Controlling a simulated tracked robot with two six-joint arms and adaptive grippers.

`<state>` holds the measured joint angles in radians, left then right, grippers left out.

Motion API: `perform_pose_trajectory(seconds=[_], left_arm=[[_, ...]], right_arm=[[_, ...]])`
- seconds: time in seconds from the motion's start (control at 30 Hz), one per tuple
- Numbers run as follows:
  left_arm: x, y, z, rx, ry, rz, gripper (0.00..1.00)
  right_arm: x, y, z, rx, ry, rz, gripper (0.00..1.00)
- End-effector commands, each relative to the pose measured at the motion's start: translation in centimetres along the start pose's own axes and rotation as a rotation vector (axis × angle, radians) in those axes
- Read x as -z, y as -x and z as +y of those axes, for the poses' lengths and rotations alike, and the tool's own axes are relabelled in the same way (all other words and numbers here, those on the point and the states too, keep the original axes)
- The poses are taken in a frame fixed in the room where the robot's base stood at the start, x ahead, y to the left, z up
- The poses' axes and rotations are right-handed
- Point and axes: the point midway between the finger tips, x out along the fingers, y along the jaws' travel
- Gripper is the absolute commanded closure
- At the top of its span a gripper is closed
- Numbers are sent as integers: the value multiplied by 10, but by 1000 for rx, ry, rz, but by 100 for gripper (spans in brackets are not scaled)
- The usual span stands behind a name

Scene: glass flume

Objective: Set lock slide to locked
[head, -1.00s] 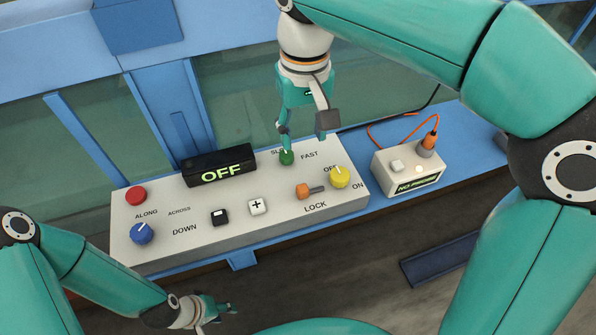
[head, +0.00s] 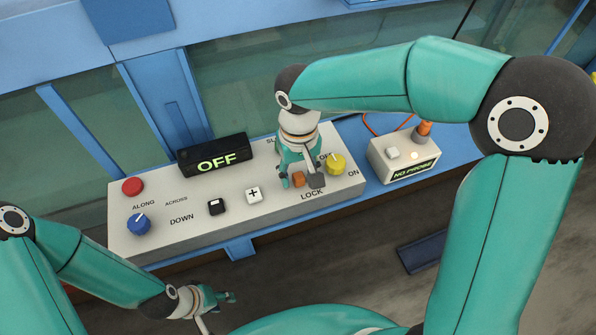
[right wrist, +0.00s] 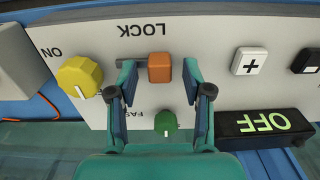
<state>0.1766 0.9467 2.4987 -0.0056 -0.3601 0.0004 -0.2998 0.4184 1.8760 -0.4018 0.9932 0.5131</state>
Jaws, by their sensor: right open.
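The lock slide is an orange knob (head: 298,179) above the word LOCK on the pale control panel (head: 180,236). It also shows in the right wrist view (right wrist: 160,67), where the lettering is upside down. My right gripper (head: 300,183) is open and points down at the panel, one finger on each side of the knob. In the right wrist view gaps show between the knob and both fingers (right wrist: 159,80).
A yellow knob (head: 336,164) sits close right of the right gripper, and a green knob (right wrist: 166,123) lies by its fingers. White (head: 254,195) and black buttons, a blue knob (head: 138,224) and an OFF display (head: 213,156) are further left. A small box (head: 390,169) stands to the right.

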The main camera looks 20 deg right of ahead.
Motion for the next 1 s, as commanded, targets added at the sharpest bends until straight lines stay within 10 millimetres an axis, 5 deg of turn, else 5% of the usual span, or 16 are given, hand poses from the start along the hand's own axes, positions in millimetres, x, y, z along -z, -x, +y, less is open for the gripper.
perform_pose_trajectory(seconds=[0.37, 0.67, 1.0], left_arm=[[0, 0, 0, 0, 0, 0, 60], [0, 0, 0, 0, 0, 0, 60], [0, -1, 0, 0, 0, 0, 60]], right_arm=[[0, -6, 0, 0, 0, 0, 50], [0, -6, 0, 0, 0, 0, 98], [0, -6, 3, 0, -1, -1, 100]])
